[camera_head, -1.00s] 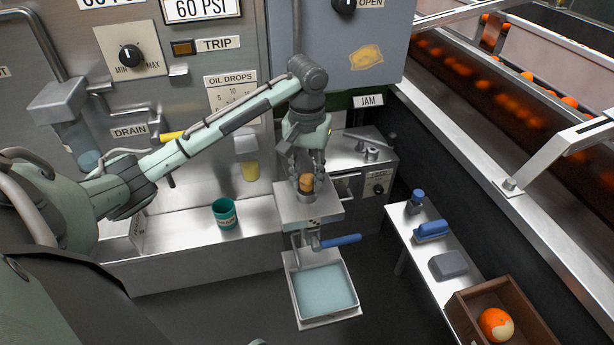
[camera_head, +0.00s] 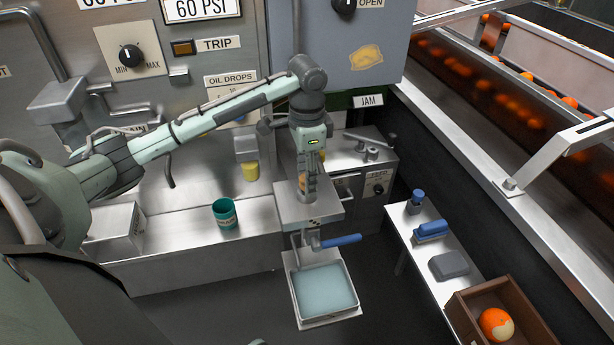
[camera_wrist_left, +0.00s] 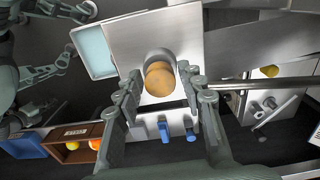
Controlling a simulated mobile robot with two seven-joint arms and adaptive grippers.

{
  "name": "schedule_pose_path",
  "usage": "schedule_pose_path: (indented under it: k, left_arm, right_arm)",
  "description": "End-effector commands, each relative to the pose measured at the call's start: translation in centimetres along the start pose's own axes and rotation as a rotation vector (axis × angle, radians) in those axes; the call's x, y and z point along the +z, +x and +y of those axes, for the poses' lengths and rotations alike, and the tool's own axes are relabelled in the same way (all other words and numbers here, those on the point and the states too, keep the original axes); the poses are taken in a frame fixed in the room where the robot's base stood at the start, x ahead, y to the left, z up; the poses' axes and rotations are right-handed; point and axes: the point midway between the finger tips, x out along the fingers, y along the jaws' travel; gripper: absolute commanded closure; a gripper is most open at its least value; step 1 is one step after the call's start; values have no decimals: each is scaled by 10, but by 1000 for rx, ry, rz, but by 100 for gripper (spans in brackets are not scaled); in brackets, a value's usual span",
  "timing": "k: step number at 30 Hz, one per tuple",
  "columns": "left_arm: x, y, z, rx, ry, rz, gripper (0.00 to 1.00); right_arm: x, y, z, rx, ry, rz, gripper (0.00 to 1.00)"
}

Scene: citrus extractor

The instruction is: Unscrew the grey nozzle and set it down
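A short grey cylinder (camera_head: 306,197) stands upright on the metal platform (camera_head: 325,206); I take it for the nozzle. A rounded orange-brown piece sits in its top. In the left wrist view the brown piece (camera_wrist_left: 160,79) shows from above with a grey ring (camera_wrist_left: 157,56) behind it. My left gripper (camera_head: 305,186) points down over it and hides part of it. In the left wrist view my left gripper (camera_wrist_left: 161,84) is open, one finger on each side of the brown piece, with gaps visible. My right gripper (camera_wrist_left: 80,33) is spread open at the upper left there.
A blue-handled lever (camera_head: 340,241) and a tray (camera_head: 323,290) are below the platform. A bench with blue tools (camera_head: 431,231) and a crate (camera_head: 470,308) are at right.

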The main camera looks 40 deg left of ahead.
Motion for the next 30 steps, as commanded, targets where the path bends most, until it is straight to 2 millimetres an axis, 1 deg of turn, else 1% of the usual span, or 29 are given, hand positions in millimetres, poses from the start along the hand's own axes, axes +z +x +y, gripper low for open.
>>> schedule_pose_path:
  k: [6,7,13,17,20,30]
  left_arm:
    - [0,0,0,0,19,1,61]
    - [0,0,0,0,18,1,62]
    - [0,0,0,0,17,0,87]
    - [0,0,0,0,2,1,88]
    - [0,0,0,0,-104,0,88]
    - [-1,0,1,2,-768,1,88]
  right_arm:
    - [0,0,5,7,-5,-1,100]
    - [0,0,6,8,-6,-1,100]
    - [1,0,8,12,-8,-1,100]
    - [1,0,8,12,-8,-1,100]
    - [1,0,8,11,-8,-1,100]
    - [0,0,3,4,-2,0,100]
